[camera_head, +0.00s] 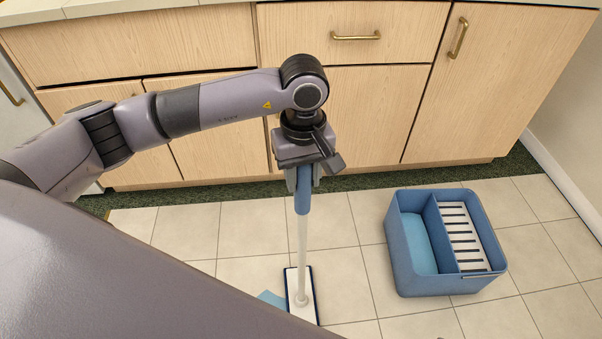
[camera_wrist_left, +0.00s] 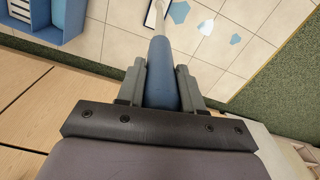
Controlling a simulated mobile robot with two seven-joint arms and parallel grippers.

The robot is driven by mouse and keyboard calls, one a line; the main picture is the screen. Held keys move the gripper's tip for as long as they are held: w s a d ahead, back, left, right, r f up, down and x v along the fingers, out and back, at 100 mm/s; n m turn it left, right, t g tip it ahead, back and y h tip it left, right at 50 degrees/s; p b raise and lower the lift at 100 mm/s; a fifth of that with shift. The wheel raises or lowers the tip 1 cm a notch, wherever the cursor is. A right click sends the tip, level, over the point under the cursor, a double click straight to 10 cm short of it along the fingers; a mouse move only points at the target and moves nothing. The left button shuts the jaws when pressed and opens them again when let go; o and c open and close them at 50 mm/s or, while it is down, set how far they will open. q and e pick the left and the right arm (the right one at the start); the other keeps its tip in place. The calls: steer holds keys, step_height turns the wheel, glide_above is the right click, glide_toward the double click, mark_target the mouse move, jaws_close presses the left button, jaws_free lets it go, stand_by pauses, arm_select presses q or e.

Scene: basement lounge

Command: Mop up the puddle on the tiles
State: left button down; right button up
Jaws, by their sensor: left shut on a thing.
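My left gripper (camera_head: 303,180) is shut on the blue grip of a mop (camera_head: 302,230) and holds it nearly upright. The white mop head (camera_head: 293,294), edged in dark blue, is low at the tiles; I cannot tell whether it presses on them. A light blue puddle patch (camera_head: 270,298) shows just left of the head, partly hidden by my body. In the left wrist view, the blue grip (camera_wrist_left: 162,75) sits between the fingers, and separate blue puddle patches (camera_wrist_left: 180,12) lie on the tiles near the mop head. My right gripper is not in view.
A blue bucket (camera_head: 397,255) with water in one compartment and a white slatted wringer (camera_head: 464,238) stands right of the mop. Wooden cabinets (camera_head: 350,115) line the back, with a green strip along their foot. Tiles between mop and bucket are clear.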

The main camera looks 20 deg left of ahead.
arm_select(q)
steer(key=shift+w+d+r, duration=0.1)
steer(key=shift+w+d, duration=0.1)
steer(key=shift+d, duration=0.15)
steer(key=shift+w+d+r, duration=0.15)
steer(key=shift+d+r, duration=0.05)
steer(key=shift+r, duration=0.15)
steer(key=shift+a+r+p, duration=0.15)
steer(key=shift+r+p, duration=1.15)
steer(key=shift+r, duration=0.7)
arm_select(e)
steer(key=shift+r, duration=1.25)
